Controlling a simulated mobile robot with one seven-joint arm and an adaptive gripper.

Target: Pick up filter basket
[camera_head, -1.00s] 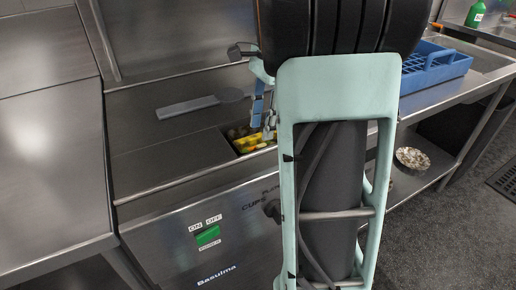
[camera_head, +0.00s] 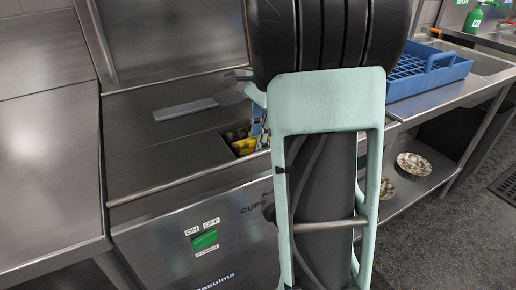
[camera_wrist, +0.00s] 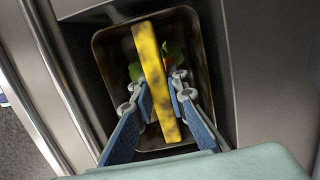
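The filter basket is most likely the dark rectangular bin (camera_wrist: 103,72) sunk in the metal counter, with a speckled yellow bar (camera_wrist: 155,80) running lengthwise over it. In the head view, the yellow bar (camera_head: 243,146) shows only in part at the opening, with my arm covering its right side. My gripper (camera_wrist: 161,98) reaches into the opening, with its two blue fingertips on either side of the yellow bar. The fingertips look very near the bar, but I cannot tell if they press on it. Green and red bits lie under the bar.
A flat grey handled tool (camera_head: 185,109) lies on the machine top behind the opening. A blue rack (camera_head: 428,70) stands on the counter at right. Two round speckled dishes are on the shelf below, one of them clearly visible (camera_head: 414,163). The left counter (camera_head: 45,150) is clear.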

